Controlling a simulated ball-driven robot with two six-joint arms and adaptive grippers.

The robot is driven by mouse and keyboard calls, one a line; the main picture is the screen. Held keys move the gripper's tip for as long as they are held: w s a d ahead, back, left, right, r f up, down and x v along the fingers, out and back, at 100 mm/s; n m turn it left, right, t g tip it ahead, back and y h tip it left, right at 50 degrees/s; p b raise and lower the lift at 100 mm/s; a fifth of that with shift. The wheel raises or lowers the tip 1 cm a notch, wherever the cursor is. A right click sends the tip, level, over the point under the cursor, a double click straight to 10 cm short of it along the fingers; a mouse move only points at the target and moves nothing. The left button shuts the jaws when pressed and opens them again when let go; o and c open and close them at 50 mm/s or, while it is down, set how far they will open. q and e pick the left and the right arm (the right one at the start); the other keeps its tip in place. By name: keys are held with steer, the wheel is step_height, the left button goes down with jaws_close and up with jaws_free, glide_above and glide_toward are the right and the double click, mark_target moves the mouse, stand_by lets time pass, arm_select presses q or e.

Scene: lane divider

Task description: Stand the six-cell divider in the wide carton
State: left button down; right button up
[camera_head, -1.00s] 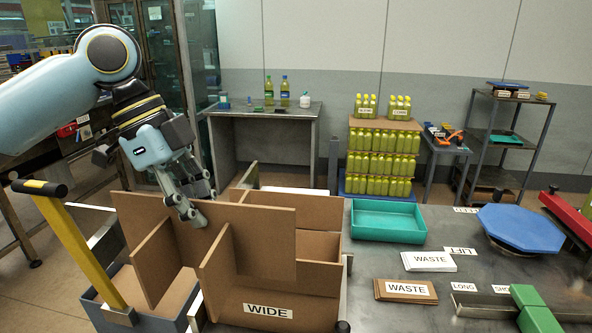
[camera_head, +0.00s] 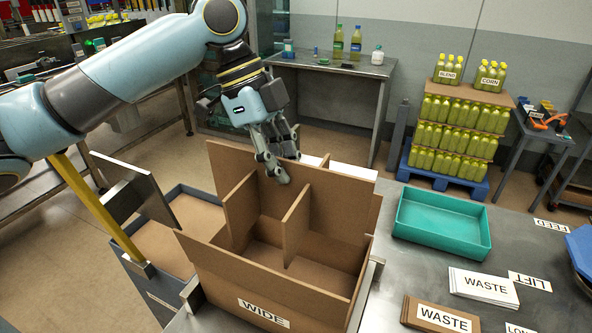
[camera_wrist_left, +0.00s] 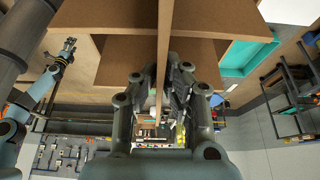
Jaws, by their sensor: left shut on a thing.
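The wide carton (camera_head: 225,262), labelled WIDE, stands open-topped at the table's left edge. My left gripper (camera_head: 279,176) is shut on the top edge of the divider's long panel (camera_head: 335,203). Cross panels (camera_head: 296,226) stick out from it toward the front. The divider is upright within the carton's outline, its long panel rising above the front wall; I cannot tell whether it touches the floor. The left wrist view shows the panel's edge (camera_wrist_left: 164,40) between my fingers. A second blue-grey arm, seemingly my right, shows there with a small gripper (camera_wrist_left: 69,44), too small to read.
A teal tray (camera_head: 440,228) lies right of the carton, with WASTE stacks (camera_head: 483,287) in front of it. Bottles on a pallet (camera_head: 455,125) stand behind.

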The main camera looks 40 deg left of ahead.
arm_select(q)
steer(key=shift+w+f, duration=0.2)
steer(key=shift+f, duration=1)
steer(key=shift+r, duration=0.1)
steer(key=shift+f, duration=0.25)
step_height(320, 180, down, 18)
steer(key=b, duration=1.2)
steer(key=shift+f, duration=0.25)
